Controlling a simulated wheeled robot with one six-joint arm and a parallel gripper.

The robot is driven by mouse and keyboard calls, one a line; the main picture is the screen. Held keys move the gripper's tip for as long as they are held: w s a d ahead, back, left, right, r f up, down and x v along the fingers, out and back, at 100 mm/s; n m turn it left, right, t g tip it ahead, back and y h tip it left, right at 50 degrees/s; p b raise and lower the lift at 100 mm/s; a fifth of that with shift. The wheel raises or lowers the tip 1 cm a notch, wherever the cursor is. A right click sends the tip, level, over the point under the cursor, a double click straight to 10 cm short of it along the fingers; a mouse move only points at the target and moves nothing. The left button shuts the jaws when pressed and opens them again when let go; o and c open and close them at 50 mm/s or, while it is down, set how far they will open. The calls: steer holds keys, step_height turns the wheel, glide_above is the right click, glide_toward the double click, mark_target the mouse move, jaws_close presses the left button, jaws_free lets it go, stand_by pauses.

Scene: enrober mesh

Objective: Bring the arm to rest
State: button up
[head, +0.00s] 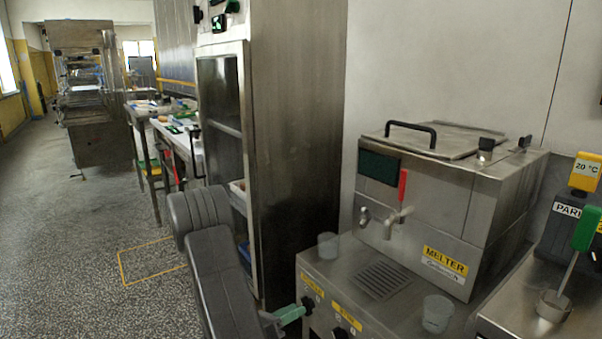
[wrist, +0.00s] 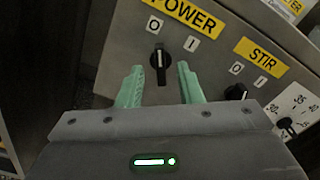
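My arm (head: 222,270) reaches down toward the front of the melter's stand in the head view. My gripper (wrist: 158,82) is open in the wrist view, with its two green fingers apart. The black POWER knob (wrist: 159,62) shows upright in the gap between the fingertips, and I cannot tell whether they touch it. In the head view my gripper (head: 303,308) is partly hidden by my own arm, beside the stand's front panel. The STIR knob (wrist: 236,92) sits right of the fingers.
The melter (head: 440,215) stands on a steel stand (head: 325,270) with clear cups (head: 437,313) on top. A tall steel cabinet (head: 300,140) is behind my arm. At right is a device with a green-handled lever (head: 585,228). Open floor (head: 70,240) lies at left.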

steer(key=s+a+m+b, duration=0.2)
steer(key=s+a, duration=0.4)
steer(key=a, duration=0.3)
steer(key=shift+s+m, duration=0.35)
steer(key=shift+m, duration=0.25)
stand_by(2.2)
stand_by(0.4)
